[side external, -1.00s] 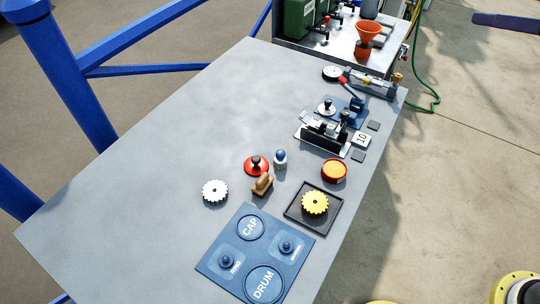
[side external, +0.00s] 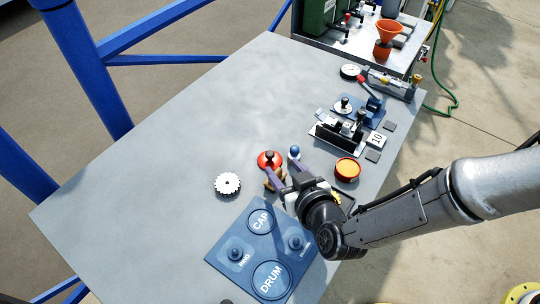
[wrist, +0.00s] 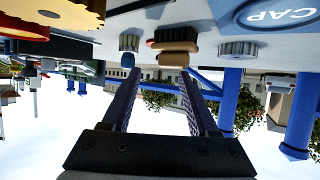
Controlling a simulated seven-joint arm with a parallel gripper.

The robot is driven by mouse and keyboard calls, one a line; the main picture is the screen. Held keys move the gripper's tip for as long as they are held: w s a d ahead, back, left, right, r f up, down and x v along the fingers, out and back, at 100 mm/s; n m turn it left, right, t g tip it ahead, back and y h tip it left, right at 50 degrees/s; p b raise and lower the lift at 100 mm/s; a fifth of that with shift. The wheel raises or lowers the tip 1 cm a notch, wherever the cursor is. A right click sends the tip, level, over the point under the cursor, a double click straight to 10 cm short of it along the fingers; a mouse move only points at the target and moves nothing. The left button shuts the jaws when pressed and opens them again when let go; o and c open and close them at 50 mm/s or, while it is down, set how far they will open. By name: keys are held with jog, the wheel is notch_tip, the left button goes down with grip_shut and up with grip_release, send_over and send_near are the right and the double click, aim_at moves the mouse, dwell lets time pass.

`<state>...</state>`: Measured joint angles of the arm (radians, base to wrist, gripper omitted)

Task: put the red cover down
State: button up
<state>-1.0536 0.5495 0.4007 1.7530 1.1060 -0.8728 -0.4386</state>
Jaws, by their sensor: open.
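The red cover (side external: 264,160), a round disc with a dark knob, lies on the grey table in the side view. Only a sliver of red shows in the wrist view, behind a wooden-handled piece (wrist: 174,58). My gripper (side external: 283,166) is open and empty, low over the table, with its fingers pointing toward the cover. In the wrist view my gripper (wrist: 158,76) has its two fingers wide apart, with the wooden piece seen between them. In the side view my fingers partly hide that piece.
A blue-topped knob (side external: 294,152) stands close to my fingers. A white gear (side external: 228,184) lies to the left, and a blue board (side external: 222,257) marked CAP and DRUM is nearer. An orange-filled red dish (side external: 347,169) is to the right. The table's far left is clear.

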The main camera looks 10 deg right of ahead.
aim_at(271, 156)
jog(key=shift+x, duration=3.7)
jog(key=shift+a, duration=0.2)
grip_shut()
